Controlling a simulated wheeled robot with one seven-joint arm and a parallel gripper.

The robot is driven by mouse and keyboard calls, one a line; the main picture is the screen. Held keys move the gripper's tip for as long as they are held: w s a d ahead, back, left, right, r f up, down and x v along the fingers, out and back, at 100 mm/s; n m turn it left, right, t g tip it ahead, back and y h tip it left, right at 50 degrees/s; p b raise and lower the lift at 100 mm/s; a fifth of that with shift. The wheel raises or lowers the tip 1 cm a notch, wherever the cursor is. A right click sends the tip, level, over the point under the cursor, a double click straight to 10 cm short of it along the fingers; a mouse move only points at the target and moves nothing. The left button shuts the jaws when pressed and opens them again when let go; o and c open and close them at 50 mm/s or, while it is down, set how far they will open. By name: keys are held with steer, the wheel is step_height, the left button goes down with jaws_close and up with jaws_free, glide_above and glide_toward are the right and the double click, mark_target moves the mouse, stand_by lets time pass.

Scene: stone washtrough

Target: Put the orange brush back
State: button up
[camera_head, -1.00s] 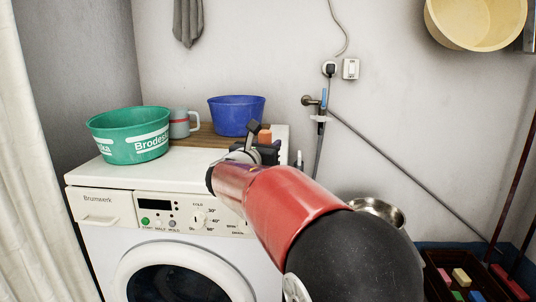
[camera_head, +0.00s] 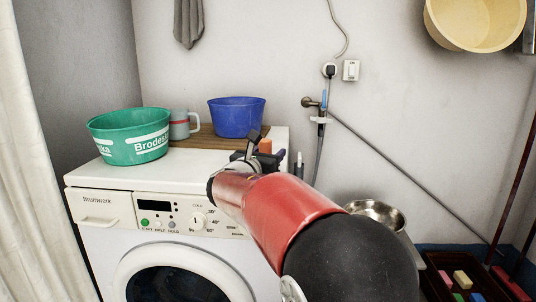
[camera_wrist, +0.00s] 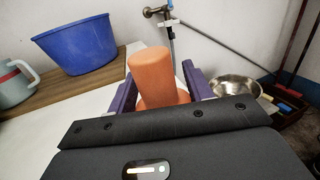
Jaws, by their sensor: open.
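The orange brush (camera_wrist: 152,75) is upright between the fingers of my gripper (camera_wrist: 160,82) in the wrist view. It has a rounded cylinder shape above a wider lower part. The purple fingers stand apart on either side of it, so my gripper is open around it. The lower end of the brush is hidden by my gripper body. In the head view a bit of the orange brush (camera_head: 265,146) shows above my gripper (camera_head: 262,159), at the right end of the white washing machine top (camera_head: 190,162). I cannot tell whether the brush rests on a surface.
A wooden board (camera_head: 200,140) on the machine lies by a blue basin (camera_head: 237,117) and grey mug (camera_head: 181,125). A green basin (camera_head: 128,140) stands left. A tap (camera_head: 312,102), metal bowl (camera_head: 376,211) and dark crate (camera_head: 440,272) with coloured blocks are right.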

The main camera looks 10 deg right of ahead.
steer(key=shift+r, duration=0.25)
steer(key=b+v, duration=0.1)
steer(key=v, duration=1.1)
steer(key=shift+s+f, duration=0.1)
steer(key=shift+f, duration=0.05)
